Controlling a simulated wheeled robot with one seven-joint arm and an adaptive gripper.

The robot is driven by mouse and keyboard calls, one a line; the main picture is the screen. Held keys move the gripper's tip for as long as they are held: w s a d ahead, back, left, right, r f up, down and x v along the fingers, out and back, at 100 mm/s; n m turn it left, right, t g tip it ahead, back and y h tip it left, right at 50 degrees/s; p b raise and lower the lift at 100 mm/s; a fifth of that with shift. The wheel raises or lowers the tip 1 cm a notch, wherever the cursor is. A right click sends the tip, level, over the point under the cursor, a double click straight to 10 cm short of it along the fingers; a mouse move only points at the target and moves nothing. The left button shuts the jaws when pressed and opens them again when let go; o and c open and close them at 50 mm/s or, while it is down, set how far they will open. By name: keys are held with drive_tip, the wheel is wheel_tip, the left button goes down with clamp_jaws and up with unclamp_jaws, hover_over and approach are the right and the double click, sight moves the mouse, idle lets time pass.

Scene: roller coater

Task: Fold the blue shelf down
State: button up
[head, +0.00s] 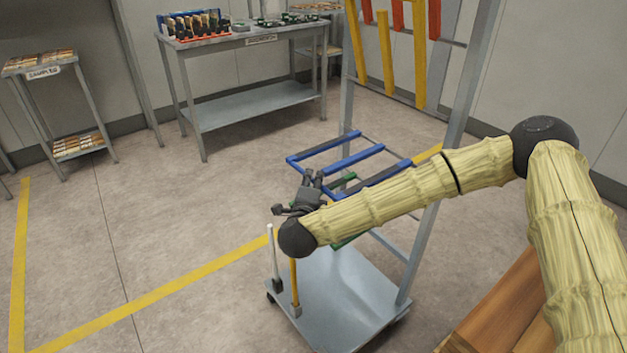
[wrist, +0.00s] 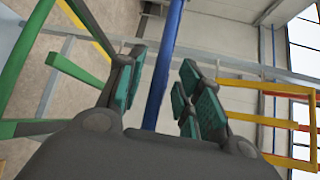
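The blue shelf (head: 355,159) is an open frame of blue bars on the grey wheeled rack, sticking out roughly level in the head view. My gripper (head: 313,176) is at its near side, with my forearm covering part of the rack behind it. In the wrist view a blue bar (wrist: 164,70) runs between the two teal-padded fingers of my gripper (wrist: 165,88). The fingers are apart, one on each side of the bar, with a narrow gap visible beside it. Whether either pad touches the bar is unclear.
Green shelf bars (wrist: 38,60) lie close to the left finger in the wrist view. The rack's base (head: 340,300) carries a white post (head: 273,255) and a yellow post (head: 295,285). Yellow and red shelves (head: 387,50) stand upright higher up. Open floor lies left.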

drive_tip(key=shift+w+d+f, duration=0.15)
drive_tip(key=shift+w, duration=0.85)
drive_tip(key=shift+c, duration=0.3)
clamp_jaws()
